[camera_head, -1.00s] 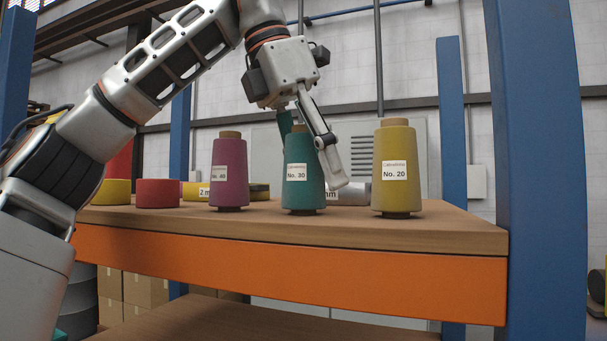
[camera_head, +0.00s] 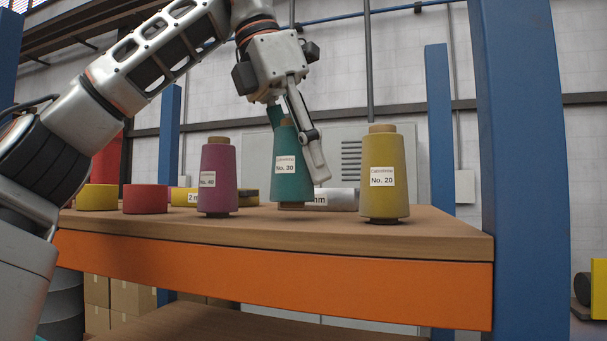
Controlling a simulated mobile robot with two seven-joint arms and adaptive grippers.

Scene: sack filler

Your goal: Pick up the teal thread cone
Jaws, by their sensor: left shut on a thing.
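The teal thread cone (camera_head: 291,178) carries a white "No. 30" label and stands upright between a magenta cone and a yellow cone. My left gripper (camera_head: 298,165) comes down from above and is shut on the teal cone. One pale finger lies along the cone's right side; the other finger is mostly hidden behind it. The cone's base looks slightly above or at the wooden shelf top (camera_head: 300,236); I cannot tell if it still touches. My right gripper is not in view.
The magenta cone (camera_head: 218,182) stands close on the left, the yellow cone (camera_head: 380,180) on the right. Red tape roll (camera_head: 145,199) and yellow roll (camera_head: 97,197) lie further left. A pale roll (camera_head: 340,199) lies behind. A blue post (camera_head: 520,170) bounds the right side.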

